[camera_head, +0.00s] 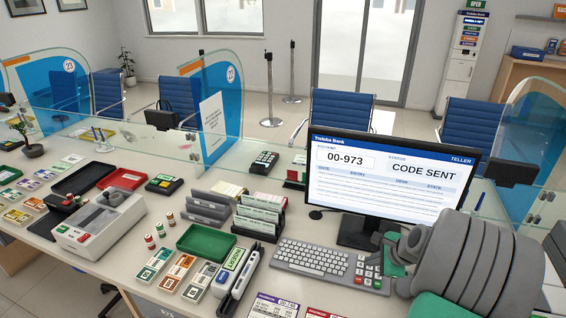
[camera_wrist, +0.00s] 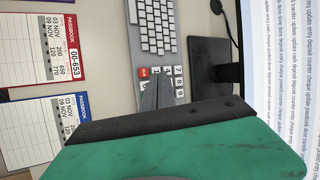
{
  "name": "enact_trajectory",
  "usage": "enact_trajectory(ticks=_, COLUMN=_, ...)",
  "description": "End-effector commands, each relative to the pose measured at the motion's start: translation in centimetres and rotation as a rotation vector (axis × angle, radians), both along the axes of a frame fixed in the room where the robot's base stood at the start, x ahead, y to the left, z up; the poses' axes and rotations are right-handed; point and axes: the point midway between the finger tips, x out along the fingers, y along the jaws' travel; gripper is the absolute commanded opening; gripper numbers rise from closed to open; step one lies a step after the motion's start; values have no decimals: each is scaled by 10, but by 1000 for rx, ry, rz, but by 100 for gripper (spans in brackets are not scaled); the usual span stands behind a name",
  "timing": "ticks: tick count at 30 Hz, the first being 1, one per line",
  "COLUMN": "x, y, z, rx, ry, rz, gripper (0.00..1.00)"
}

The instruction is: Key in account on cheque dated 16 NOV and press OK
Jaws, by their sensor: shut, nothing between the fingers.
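The monitor (camera_head: 385,183) reads account 00-973 and status CODE SENT. The grey keyboard (camera_head: 312,264) lies in front of it, with a number pad (camera_head: 367,274) at its right end. My gripper (camera_head: 379,268) is shut and empty at the number pad. In the wrist view its closed grey fingers (camera_wrist: 160,93) point at the pad (camera_wrist: 178,73) and hide some of its keys. A red key (camera_wrist: 144,72) shows beside the fingertips. Contact with a key cannot be told. Slips stand in a dark rack (camera_head: 261,233); their dates are too small to read, so the 16 NOV cheque cannot be picked out.
Two passbooks lie at the front edge, one blue (camera_head: 275,307) and one red (camera_wrist: 78,45), the latter marked 00-653. A green tray (camera_head: 206,241), a white-and-grey device (camera_head: 240,277) and stamps are left of the keyboard. The monitor stand (camera_wrist: 213,62) is close to my gripper.

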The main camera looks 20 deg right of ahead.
Motion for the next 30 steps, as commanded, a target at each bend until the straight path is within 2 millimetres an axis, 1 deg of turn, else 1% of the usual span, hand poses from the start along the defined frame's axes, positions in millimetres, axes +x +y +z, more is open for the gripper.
enact_trajectory(ticks=1, x=10, y=33, z=24, rx=-98, ry=14, rz=165, gripper=0)
enact_trajectory(ticks=2, x=12, y=55, z=37, rx=-166, ry=29, rz=281, gripper=0)
enact_trajectory(ticks=3, x=10, y=86, z=55, rx=-264, ry=48, rz=451, gripper=0)
enact_trajectory(ticks=5, x=1, y=132, z=81, rx=-413, ry=69, rz=711, gripper=0)
enact_trajectory(ticks=6, x=-10, y=161, z=96, rx=-506, ry=79, rz=881, gripper=0)
enact_trajectory(ticks=8, x=-31, y=199, z=115, rx=-635, ry=84, rz=1123, gripper=0)
enact_trajectory(ticks=9, x=-47, y=219, z=125, rx=-710, ry=85, rz=1269, gripper=0)
enact_trajectory(ticks=12, x=-82, y=253, z=139, rx=-848, ry=74, rz=1553, gripper=0)
enact_trajectory(ticks=15, x=-104, y=267, z=144, rx=-919, ry=65, rz=1712, gripper=0)
enact_trajectory(ticks=17, x=-109, y=269, z=144, rx=-936, ry=62, rz=1752, gripper=0)
enact_trajectory(ticks=30, x=-109, y=269, z=144, rx=-938, ry=62, rz=1760, gripper=0)
